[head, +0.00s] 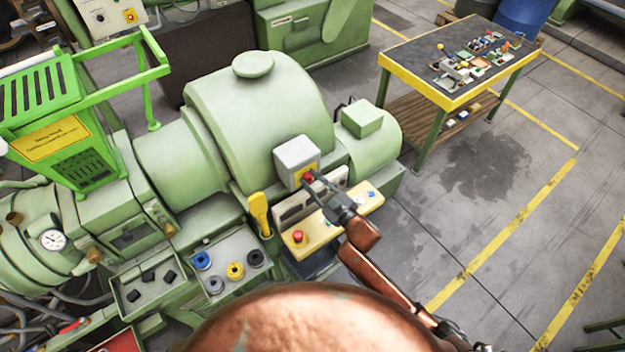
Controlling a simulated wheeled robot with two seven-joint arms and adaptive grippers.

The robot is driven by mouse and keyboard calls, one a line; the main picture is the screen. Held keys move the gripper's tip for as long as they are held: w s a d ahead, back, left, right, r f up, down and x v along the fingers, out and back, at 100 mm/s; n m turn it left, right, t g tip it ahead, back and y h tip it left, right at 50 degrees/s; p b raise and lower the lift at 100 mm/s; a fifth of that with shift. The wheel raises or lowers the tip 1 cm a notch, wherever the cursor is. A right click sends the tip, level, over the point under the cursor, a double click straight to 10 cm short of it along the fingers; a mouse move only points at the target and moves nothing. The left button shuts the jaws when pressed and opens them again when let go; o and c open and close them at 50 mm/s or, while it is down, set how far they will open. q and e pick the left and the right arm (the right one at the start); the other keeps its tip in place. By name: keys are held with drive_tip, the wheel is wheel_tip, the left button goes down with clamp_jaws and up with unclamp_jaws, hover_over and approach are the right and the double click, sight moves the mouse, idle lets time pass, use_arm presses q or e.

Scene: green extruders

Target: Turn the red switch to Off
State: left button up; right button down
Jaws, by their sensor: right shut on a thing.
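The red switch (308,176) sits on a yellow plate on the front of a grey box (296,156), which is mounted on the green extruder (250,110). My right gripper (313,178) reaches up to it from the lower right, and its fingertips are shut on the red switch. The fingers partly cover the switch, so which way it points cannot be told. My left gripper does not show.
A panel with a red button (298,237) lies just below the box, with a yellow lever (260,213) to its left. A tray of coloured knobs (235,270) is lower left. A yellow-edged workbench (400,75) with small parts stands at upper right. The floor at right is clear.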

drive_tip(key=shift+n, duration=0.7)
drive_tip(key=c, duration=1.6)
unclamp_jaws()
drive_tip(key=v, duration=1.2)
drive_tip(key=shift+a, duration=0.1)
